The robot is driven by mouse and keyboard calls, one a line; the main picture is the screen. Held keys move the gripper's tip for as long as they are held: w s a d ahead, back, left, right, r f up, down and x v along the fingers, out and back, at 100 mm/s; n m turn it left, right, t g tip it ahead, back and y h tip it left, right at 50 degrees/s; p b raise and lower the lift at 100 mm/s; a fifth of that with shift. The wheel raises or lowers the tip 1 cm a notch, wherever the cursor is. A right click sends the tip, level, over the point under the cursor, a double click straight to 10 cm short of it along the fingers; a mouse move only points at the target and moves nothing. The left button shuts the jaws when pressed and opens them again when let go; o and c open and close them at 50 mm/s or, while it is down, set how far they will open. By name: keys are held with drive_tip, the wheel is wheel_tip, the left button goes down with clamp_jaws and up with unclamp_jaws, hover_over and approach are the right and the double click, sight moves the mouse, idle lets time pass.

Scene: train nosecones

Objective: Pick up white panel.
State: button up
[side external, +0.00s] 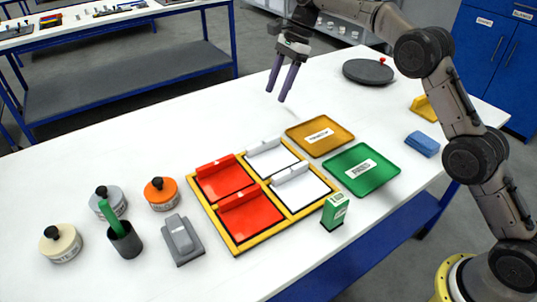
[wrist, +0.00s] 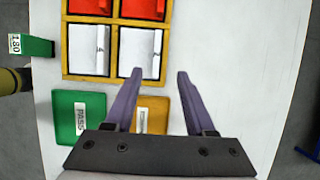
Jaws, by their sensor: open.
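Two white panels lie in the yellow-framed tray (side external: 238,247), each with a raised white ridge. One white panel (side external: 281,162) is at the back right of the tray and the other white panel (side external: 309,192) is at the front right in the side view. In the wrist view the white panels (wrist: 135,64) (wrist: 83,62) sit at upper left. My gripper (side external: 282,96) is open and empty, well above the table and behind the tray. In the wrist view its purple fingers (wrist: 160,75) are spread, the left fingertip overlapping the edge of a white panel's cell.
Two red panels (side external: 222,180) fill the tray's left cells. A tan tray (side external: 320,148) and green PASS tray (side external: 380,172) lie to the right. A green box (side external: 335,212) stands at the tray's front corner. Tins (side external: 160,195), a cup (side external: 124,240) and a grey block (side external: 182,240) stand left.

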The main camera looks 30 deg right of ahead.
sight(261, 143)
drive_tip(key=x, duration=1)
drive_tip(key=d+x, duration=0.1)
drive_tip(key=x, duration=0.4)
drive_tip(key=shift+s+f, duration=0.35)
drive_tip(key=shift+f, duration=0.2)
drive_tip(key=shift+c, duration=0.2)
clamp_jaws()
idle(1.3)
